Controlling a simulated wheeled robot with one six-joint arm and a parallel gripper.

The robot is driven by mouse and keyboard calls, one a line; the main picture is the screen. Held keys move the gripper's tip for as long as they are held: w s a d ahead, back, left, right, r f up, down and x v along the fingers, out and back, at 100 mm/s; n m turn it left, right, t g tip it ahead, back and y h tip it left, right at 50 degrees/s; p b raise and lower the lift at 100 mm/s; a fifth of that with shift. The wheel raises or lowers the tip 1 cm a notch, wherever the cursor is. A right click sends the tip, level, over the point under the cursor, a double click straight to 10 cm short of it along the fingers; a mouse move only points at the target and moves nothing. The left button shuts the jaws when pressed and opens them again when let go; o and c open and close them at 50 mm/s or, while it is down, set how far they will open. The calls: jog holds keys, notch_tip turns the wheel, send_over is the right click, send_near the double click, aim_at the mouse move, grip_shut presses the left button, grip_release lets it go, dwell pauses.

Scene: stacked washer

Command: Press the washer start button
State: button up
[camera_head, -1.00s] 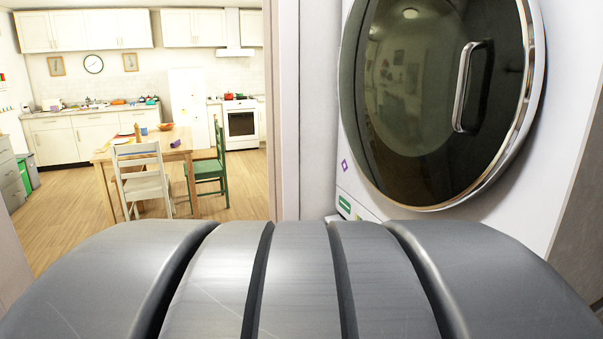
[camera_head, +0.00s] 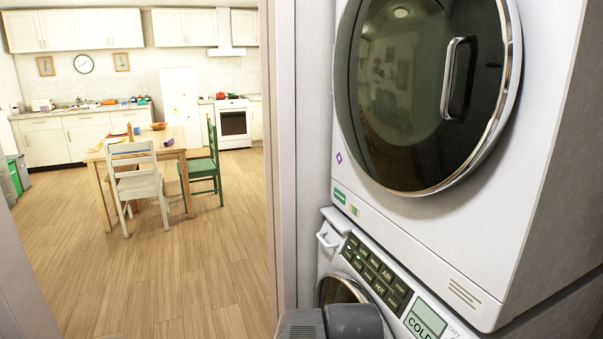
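The stacked washer stands at the right in the head view. Its upper unit (camera_head: 460,225) has a round dark glass door (camera_head: 415,95) with a chrome handle (camera_head: 459,78), and the door is shut. Below it is the lower unit's control panel (camera_head: 405,312) with rows of dark labelled buttons (camera_head: 376,270) and a small display (camera_head: 425,318) reading COLD. I cannot tell which button is the start button. Part of my arm covers the bottom edge of the picture, in front of the lower unit. My gripper's fingers are not visible.
A white door frame (camera_head: 282,160) stands left of the washer. Beyond it is a kitchen with a wooden table (camera_head: 173,141), a white chair (camera_head: 138,182) and a green chair (camera_head: 207,165). The wooden floor (camera_head: 150,280) near the doorway is clear.

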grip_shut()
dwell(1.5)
